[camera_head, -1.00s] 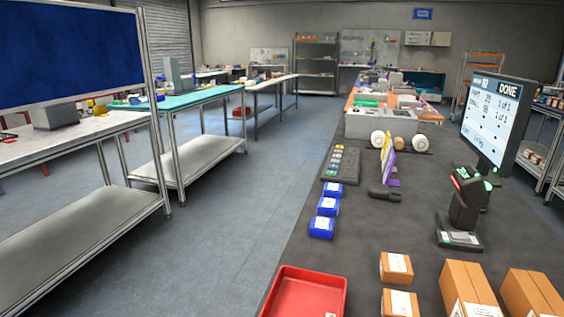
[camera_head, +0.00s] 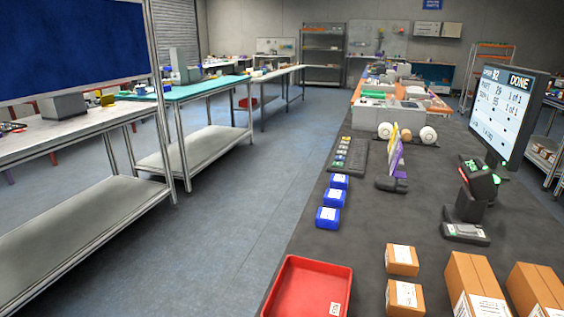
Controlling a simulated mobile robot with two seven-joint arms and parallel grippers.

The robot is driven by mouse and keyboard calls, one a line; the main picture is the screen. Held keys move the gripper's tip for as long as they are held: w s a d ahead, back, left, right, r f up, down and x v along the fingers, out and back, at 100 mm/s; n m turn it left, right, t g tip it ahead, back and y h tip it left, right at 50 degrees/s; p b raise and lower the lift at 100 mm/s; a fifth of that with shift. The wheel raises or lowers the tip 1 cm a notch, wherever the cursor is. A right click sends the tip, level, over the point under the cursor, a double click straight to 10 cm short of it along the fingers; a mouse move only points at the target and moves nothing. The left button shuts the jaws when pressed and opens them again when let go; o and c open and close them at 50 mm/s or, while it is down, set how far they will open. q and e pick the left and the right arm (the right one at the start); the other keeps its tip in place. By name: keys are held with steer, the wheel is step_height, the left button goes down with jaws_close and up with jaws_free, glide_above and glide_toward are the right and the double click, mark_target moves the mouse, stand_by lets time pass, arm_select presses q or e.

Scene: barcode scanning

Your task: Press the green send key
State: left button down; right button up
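A dark keypad (camera_head: 349,156) with rows of small coloured keys lies on the dark work table (camera_head: 400,225), left of centre. Some keys look green, yellow and pale; I cannot tell which one is the send key. A monitor (camera_head: 508,115) at the right shows "DONE" and lines reading "1 of 1". A barcode scanner (camera_head: 476,185) with green lights stands in its holder in front of the monitor. Neither of my grippers is in view.
Several blue boxes (camera_head: 332,197) stand in a row in front of the keypad. A red tray (camera_head: 309,285) and several cardboard boxes (camera_head: 402,259) are at the near edge. Purple and yellow upright cards (camera_head: 397,150) stand right of the keypad. Open floor (camera_head: 255,215) lies left of the table.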

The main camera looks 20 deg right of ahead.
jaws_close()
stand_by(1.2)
